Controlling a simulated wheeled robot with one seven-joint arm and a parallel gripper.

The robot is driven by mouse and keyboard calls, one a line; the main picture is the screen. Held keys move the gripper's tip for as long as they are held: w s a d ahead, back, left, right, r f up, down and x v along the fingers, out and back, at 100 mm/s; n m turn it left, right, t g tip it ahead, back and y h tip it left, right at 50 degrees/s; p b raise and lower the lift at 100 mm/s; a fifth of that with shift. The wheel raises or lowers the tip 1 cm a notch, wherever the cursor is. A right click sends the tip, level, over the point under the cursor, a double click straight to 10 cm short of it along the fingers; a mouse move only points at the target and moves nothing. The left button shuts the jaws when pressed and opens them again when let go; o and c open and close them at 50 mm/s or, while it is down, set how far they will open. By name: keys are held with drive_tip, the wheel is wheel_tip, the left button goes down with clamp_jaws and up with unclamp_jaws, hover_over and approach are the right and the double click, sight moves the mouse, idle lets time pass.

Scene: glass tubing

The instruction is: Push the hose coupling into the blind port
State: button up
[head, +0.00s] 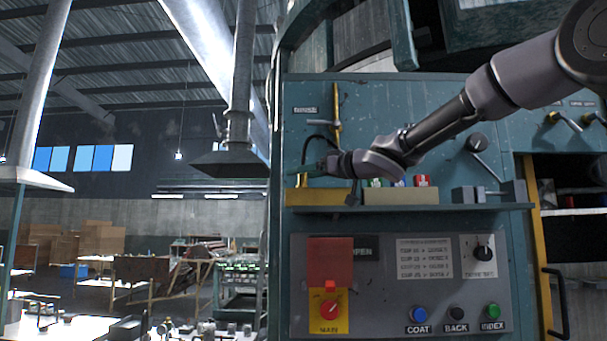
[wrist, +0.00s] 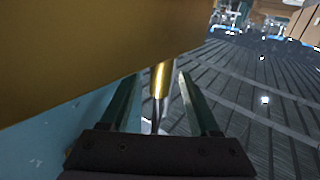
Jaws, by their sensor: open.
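My gripper (head: 318,168) is at the left part of the machine's teal panel, just above the shelf. In the wrist view its two dark fingers (wrist: 160,76) are apart. A slim brass and steel cylinder (wrist: 160,82), which may be the hose coupling, shows between the fingers with a gap on each side. In the head view a thin black hose (head: 318,137) curves above my gripper, beside an upright brass tube (head: 337,105). I cannot tell where the hose ends. I cannot make out the blind port in either view.
A large brass-coloured face (wrist: 90,40) fills the wrist view's upper left, close to the fingers. The teal shelf (head: 410,208) carries a brass block (head: 318,198) and small coloured items (head: 422,181). Buttons and a red switch (head: 329,309) sit below.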

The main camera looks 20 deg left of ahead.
drive_tip(key=v, duration=1)
drive_tip(key=shift+d, duration=0.4)
drive_tip(key=shift+s, duration=0.15)
